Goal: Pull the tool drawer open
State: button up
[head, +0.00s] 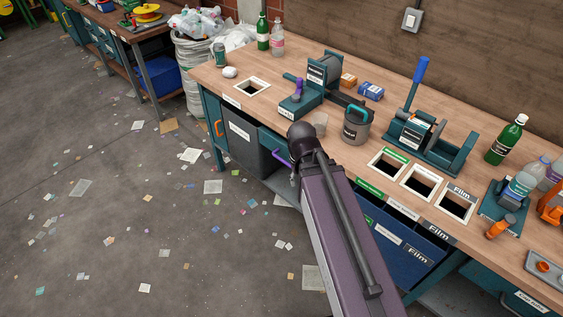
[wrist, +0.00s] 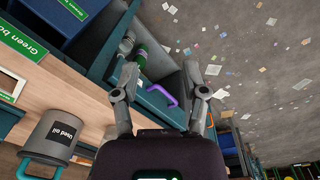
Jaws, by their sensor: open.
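The teal drawer front (wrist: 179,119) with a purple bar handle (wrist: 160,94) sits under the bench top. In the head view the purple handle (head: 281,158) shows just left of my arm. The drawer looks closed against the bench, and I see no readable label on it. My gripper (wrist: 162,75) is open in the wrist view, one finger on each side of the handle, with nothing held. Whether the fingers reach the handle's depth I cannot tell. In the head view my arm hides most of the gripper and part of the drawer.
A grey bin (head: 243,142) and a teal cabinet door with an orange handle (head: 218,128) stand left of the drawer. Blue bins (head: 403,250) hang right of my arm. A green bottle (wrist: 141,56) lies near the drawer. Floor in front is open, with scattered scraps.

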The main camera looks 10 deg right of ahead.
jog(key=w+f+n+t+h+b, duration=0.1)
jog(key=w+f+n+h+b, duration=0.1)
jog(key=w+f+h+b, duration=0.5)
jog(key=n+t+h+b, duration=0.5)
jog(key=t+b, duration=0.2)
jog(key=b, duration=1.8)
send_near(281, 158)
jog(key=s+a, duration=0.2)
jog(key=s, duration=0.1)
jog(key=shift+w+a+f+t+b, duration=0.15)
jog(key=shift+a+f+t+b, duration=0.15)
jog(key=shift+a+t, duration=0.15)
jog(key=shift+d, duration=0.1)
jog(key=b+x, duration=0.3)
jog(key=x, duration=1)
jog(key=shift+w+d, duration=0.2)
jog(key=shift+d, duration=0.1)
grip_shut()
